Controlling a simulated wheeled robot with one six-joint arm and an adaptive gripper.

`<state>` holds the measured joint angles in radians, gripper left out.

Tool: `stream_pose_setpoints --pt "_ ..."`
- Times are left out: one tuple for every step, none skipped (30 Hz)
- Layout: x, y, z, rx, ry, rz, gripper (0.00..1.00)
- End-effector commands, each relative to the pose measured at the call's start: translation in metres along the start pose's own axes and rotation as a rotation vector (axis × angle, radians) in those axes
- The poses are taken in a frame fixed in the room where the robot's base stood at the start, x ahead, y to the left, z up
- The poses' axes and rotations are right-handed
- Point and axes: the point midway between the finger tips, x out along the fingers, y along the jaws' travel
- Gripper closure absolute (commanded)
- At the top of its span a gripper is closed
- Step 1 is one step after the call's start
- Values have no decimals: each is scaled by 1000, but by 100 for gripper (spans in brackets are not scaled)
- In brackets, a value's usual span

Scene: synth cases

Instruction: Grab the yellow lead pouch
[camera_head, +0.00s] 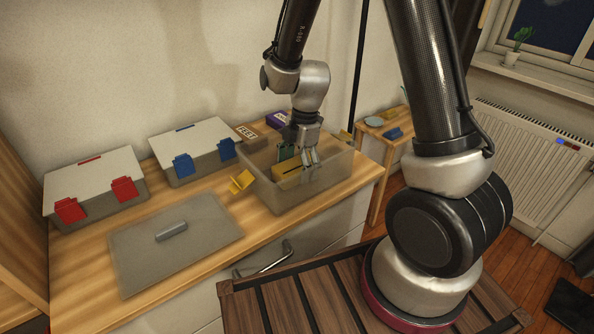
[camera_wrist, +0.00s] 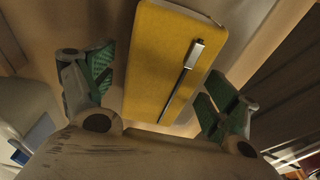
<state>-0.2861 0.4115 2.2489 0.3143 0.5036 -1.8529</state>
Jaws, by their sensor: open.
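The yellow lead pouch (camera_wrist: 156,57) is a flat yellow rectangle with a dark zip-like line and a silver pull across it. In the wrist view it lies between my two green-padded fingers. In the head view part of it (camera_head: 291,170) shows inside the open translucent box (camera_head: 277,201) with yellow clasps. My gripper (camera_head: 298,157) is open and reaches down into that box from above. In the wrist view my gripper (camera_wrist: 162,82) has its fingers spread on either side of the pouch, with no clear grip on it. The pouch's near end is partly hidden by the gripper body.
A loose grey lid (camera_head: 200,247) lies on the wooden counter. A box with red clasps (camera_head: 92,173) and one with blue clasps (camera_head: 197,140) stand closed at the left. A brown box (camera_head: 246,133) and a purple box (camera_head: 276,119) stand behind the open box.

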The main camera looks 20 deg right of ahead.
Motion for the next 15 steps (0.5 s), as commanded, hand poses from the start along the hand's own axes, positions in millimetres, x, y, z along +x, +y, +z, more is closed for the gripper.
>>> stream_pose_setpoints --pt "0 0 0 0 0 1 12" --pt "0 0 0 0 0 1 12" --pt "0 0 0 0 0 1 12" --pt "0 0 0 0 0 1 12" --pt "0 0 0 0 0 1 12" --pt "0 0 0 0 0 1 18" --pt "0 0 0 0 0 1 23" --pt "0 0 0 0 0 1 29" --pt "0 0 0 0 0 1 36" --pt "0 0 0 0 0 1 42" --pt "0 0 0 0 0 1 47" --pt "0 0 0 0 0 1 54" --pt "0 0 0 1 0 1 60" --pt "0 0 0 1 0 1 64" --pt "0 0 0 1 0 1 64"
